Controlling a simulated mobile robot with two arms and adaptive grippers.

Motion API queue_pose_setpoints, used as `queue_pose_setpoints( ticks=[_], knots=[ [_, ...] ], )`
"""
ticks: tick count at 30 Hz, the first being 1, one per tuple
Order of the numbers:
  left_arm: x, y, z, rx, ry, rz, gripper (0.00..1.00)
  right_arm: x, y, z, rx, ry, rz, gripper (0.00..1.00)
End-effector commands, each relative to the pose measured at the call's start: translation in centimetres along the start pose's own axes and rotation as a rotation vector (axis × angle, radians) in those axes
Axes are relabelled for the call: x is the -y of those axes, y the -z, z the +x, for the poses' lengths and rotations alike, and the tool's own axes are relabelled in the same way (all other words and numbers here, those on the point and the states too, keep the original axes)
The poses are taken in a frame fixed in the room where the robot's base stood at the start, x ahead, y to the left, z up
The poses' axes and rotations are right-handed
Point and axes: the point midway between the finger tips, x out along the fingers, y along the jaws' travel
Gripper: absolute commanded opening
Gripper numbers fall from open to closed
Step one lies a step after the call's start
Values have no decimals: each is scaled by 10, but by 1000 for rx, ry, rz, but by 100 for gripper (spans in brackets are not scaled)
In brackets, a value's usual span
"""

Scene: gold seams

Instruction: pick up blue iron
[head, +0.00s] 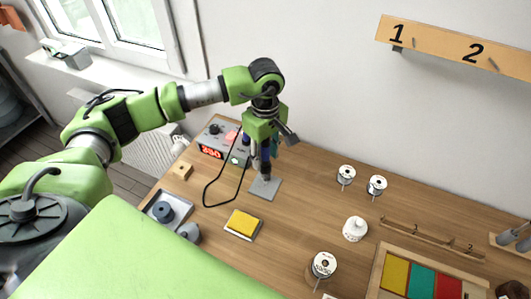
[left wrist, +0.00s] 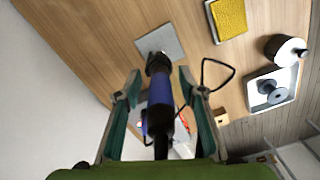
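The blue iron (head: 266,156) stands upright at its grey stand plate (head: 264,188) on the wooden bench, with a black cord looping left. In the left wrist view its blue handle (left wrist: 160,88) runs between the two fingers. My left gripper (head: 268,138) is directly above and around the iron, pointing down. In the left wrist view the left gripper (left wrist: 158,78) is open, with a visible gap between each finger and the handle. The head view partly hides the handle behind the gripper. My right gripper is not in view.
A soldering station (head: 211,152) with a red display stands close behind and left of the iron. A yellow sponge (head: 243,223) lies in front.

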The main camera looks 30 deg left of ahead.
Motion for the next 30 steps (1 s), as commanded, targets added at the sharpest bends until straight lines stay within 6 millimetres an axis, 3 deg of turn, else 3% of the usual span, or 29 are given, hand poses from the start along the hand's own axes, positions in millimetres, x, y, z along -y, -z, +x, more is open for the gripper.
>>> queue_pose_setpoints(
  ticks=[1, 5, 20, 26, 30],
  knots=[
    [0, 0, 0, 0, 0, 0, 34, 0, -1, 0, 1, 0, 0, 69],
    [0, 0, 0, 0, 0, 0, 0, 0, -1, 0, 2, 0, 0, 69],
    [-1, 0, -8, 1, -1, -1, 0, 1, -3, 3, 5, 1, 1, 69],
    [-1, 1, -33, -2, -5, 0, 0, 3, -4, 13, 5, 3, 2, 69],
    [-2, 0, -61, -1, -6, 0, 0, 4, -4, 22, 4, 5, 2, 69]
  ],
)
